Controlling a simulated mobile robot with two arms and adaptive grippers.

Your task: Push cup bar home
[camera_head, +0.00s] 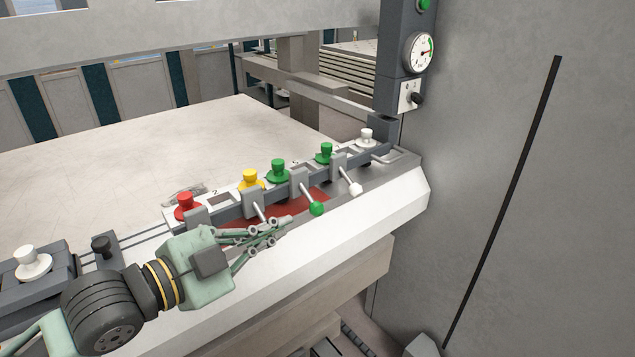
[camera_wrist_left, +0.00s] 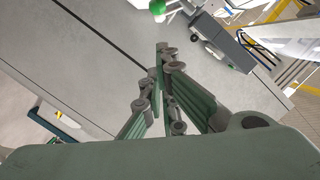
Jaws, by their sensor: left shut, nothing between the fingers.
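The cup bar (camera_head: 234,212) is a dark grey bar along the bench edge. It carries a red cup (camera_head: 185,206), a yellow cup (camera_head: 250,179), two green cups and a white cup (camera_head: 366,136). Levers stick out in front, one with a green ball (camera_head: 316,208) and one with a white ball (camera_head: 355,188). My left gripper (camera_head: 283,222) is shut and empty, in front of the bar and left of the green ball. In the left wrist view the shut fingers (camera_wrist_left: 164,52) point toward the grey floor or wall. A grey bar (camera_wrist_left: 222,40) shows at upper right there. My right gripper is not in view.
A red patch (camera_head: 312,196) lies beneath the bar. A white cup on a grey block (camera_head: 33,262) and a black knob (camera_head: 102,246) are at left. A post with a gauge (camera_head: 420,52) and a large grey panel (camera_head: 530,150) stand at right. The pale table (camera_head: 130,150) behind is clear.

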